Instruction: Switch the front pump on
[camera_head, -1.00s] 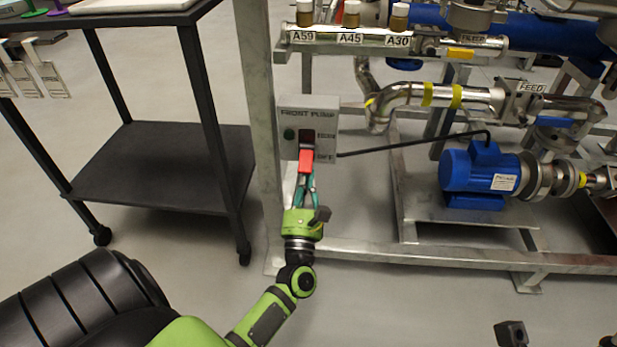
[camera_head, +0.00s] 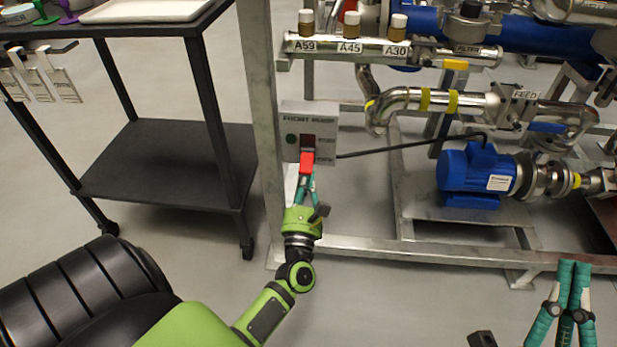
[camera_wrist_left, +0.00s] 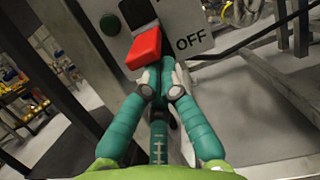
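The grey front pump switch box (camera_head: 327,121) is on the upright post of the steel frame. It has a green button (camera_head: 292,139) and a red lever (camera_head: 306,161), which points down at the OFF label. The lever also shows in the left wrist view (camera_wrist_left: 145,48). My left gripper (camera_head: 306,181) is just below the lever, its fingertips together at the lever's lower end. In the left wrist view, the fingertips (camera_wrist_left: 164,82) look close to or touching its underside, not around it. My right gripper (camera_head: 574,266) is at the lower right, empty, fingertips together, away from the box.
A black cart (camera_head: 165,165) stands left of the post. A blue pump motor (camera_head: 470,172), steel pipes and a lower frame rail (camera_head: 420,250) are to the right. A black cable (camera_head: 400,147) runs from the box to the motor. The floor in front is clear.

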